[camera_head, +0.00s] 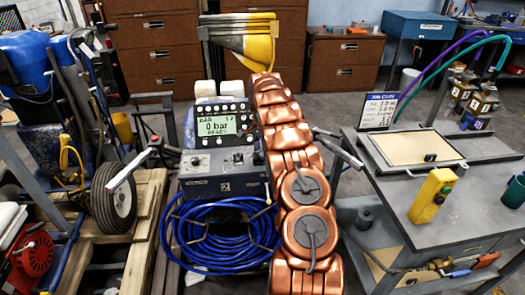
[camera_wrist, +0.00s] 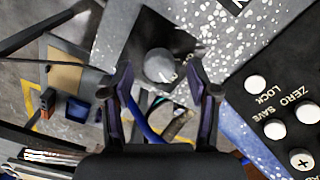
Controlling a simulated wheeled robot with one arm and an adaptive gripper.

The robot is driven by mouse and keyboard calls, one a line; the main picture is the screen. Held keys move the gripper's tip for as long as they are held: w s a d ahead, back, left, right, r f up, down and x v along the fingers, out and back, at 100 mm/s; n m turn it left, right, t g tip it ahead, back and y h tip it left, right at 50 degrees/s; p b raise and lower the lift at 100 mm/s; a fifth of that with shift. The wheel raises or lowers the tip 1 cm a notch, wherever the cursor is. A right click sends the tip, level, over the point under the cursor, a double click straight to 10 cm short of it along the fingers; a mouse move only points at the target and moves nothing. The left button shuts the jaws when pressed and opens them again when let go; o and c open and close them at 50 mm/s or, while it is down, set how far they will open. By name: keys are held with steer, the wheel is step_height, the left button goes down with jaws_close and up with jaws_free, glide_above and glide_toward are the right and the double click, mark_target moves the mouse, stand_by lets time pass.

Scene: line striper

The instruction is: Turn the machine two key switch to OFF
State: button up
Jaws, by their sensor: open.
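My gripper (camera_wrist: 160,88) is open in the wrist view, with one dark finger on each side. A rounded grey knob-like part (camera_wrist: 159,66) shows between and beyond the fingertips, on a dark plate (camera_wrist: 178,38) fixed to a speckled grey panel (camera_wrist: 232,38). It may be the key switch; its key slot and OFF mark are not readable. I cannot tell whether the fingers touch it. In the head view, a grey machine box (camera_head: 224,187) with a small number plate stands left of my copper-coloured arm. My gripper cannot be made out there.
A control unit with a green display (camera_head: 217,125) reading "0 bar READY" sits above the box. Its black button face (camera_wrist: 285,110) is close on the right in the wrist view. A blue hose coil (camera_head: 215,240) hangs below. A grey workbench (camera_head: 455,215) stands right.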

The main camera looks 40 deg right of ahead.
steer(key=shift+f, duration=0.5)
jaws_close()
